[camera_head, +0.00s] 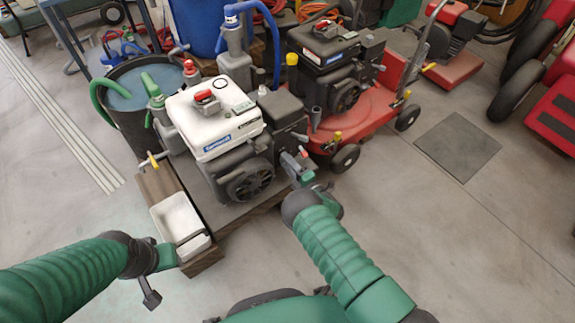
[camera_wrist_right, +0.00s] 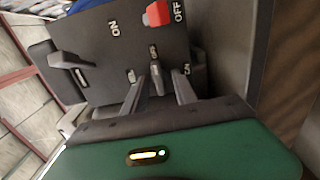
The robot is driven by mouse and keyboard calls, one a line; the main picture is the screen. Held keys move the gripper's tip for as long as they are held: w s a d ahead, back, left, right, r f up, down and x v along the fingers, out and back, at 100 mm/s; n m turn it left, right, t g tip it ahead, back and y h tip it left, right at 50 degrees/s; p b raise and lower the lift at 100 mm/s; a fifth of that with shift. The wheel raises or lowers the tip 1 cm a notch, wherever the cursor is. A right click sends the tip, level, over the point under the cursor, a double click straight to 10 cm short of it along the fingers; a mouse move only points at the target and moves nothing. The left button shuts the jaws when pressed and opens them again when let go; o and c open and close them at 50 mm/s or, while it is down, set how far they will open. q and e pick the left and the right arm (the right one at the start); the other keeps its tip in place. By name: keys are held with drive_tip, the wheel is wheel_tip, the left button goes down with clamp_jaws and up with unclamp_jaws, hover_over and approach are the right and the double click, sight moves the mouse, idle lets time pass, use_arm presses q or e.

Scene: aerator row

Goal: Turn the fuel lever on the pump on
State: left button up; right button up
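The pump (camera_head: 215,120) has a white tank and a dark engine and stands on a wooden base. In the right wrist view its dark control panel (camera_wrist_right: 125,45) carries ON and OFF marks and a red switch (camera_wrist_right: 157,13). A short grey lever (camera_wrist_right: 156,84), which looks like the fuel lever, stands low on the panel under a small blurred label. My right gripper (camera_wrist_right: 158,80) is open, with one finger on each side of this lever and gaps showing. Another grey lever (camera_wrist_right: 72,62) sticks out at the left. My left gripper (camera_head: 155,277) hangs by the white tray, its opening unclear.
A white tray (camera_head: 165,212) sits at the front of the wooden base. A red mower (camera_head: 355,115) stands close behind and right of the pump. A dark water barrel (camera_head: 130,120) with a green hose is at the left.

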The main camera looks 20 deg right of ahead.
drive_tip(key=shift+d+f, duration=0.1)
drive_tip(key=shift+d, duration=0.2)
drive_tip(key=shift+c, duration=2.1)
clamp_jaws()
use_arm(q)
drive_tip(key=shift+d+r, duration=0.1)
drive_tip(key=shift+d, duration=0.1)
use_arm(e)
drive_tip(key=shift+s+a, duration=0.1)
